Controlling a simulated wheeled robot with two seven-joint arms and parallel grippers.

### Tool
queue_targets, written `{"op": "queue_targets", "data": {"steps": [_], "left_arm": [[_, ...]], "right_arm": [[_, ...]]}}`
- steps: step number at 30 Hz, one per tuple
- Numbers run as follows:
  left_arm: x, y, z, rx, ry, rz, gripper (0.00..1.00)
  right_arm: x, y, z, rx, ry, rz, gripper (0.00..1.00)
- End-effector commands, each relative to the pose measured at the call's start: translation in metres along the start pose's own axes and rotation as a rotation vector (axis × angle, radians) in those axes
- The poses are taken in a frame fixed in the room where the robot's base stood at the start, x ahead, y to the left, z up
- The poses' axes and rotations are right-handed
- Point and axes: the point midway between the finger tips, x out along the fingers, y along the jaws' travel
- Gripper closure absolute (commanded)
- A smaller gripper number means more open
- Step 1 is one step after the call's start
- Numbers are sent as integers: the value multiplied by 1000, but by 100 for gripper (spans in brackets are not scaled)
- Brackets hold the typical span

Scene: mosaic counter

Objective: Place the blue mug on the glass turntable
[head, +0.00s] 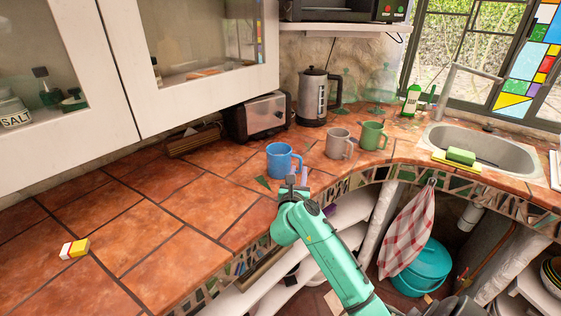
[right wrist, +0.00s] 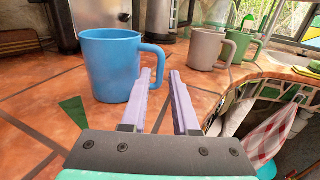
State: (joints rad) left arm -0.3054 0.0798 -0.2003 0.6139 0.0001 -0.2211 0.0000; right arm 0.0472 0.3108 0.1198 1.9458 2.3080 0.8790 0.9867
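The blue mug (head: 284,160) stands upright on the terracotta counter, its handle on the right. It fills the left middle of the right wrist view (right wrist: 110,65). My right gripper (head: 293,186) is at the counter's front edge, just in front of the mug. In the right wrist view its two pale purple fingers (right wrist: 160,72) are apart with a gap between them, pointing at the mug's handle (right wrist: 158,55). I cannot tell whether the fingertips touch the handle. My left gripper is not in view. I see no glass turntable; the dark microwave (head: 343,10) on the upper shelf is cut off by the frame.
A grey mug (head: 339,144) and a green mug (head: 373,136) stand right of the blue mug. A toaster (head: 262,117) and a kettle (head: 313,98) stand behind. A sink (head: 490,150) is at right. The left counter is mostly clear, with a small yellow-white block (head: 74,249).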

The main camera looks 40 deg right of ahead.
Motion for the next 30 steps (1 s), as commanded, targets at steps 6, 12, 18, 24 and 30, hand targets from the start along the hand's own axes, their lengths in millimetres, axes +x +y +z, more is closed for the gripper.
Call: {"op": "queue_targets", "data": {"steps": [6, 12, 18, 24, 30], "left_arm": [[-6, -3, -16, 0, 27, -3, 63], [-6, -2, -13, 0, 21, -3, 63], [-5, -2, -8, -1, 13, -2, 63], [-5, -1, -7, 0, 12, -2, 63], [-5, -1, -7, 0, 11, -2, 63]], "right_arm": [[29, 1, 1, -3, -1, 1, 72], [28, 1, 0, -2, -1, 1, 87], [28, 1, 0, -3, -1, 1, 100], [28, 1, 0, -3, -1, 1, 100], [28, 1, 0, -3, -1, 1, 100]]}}
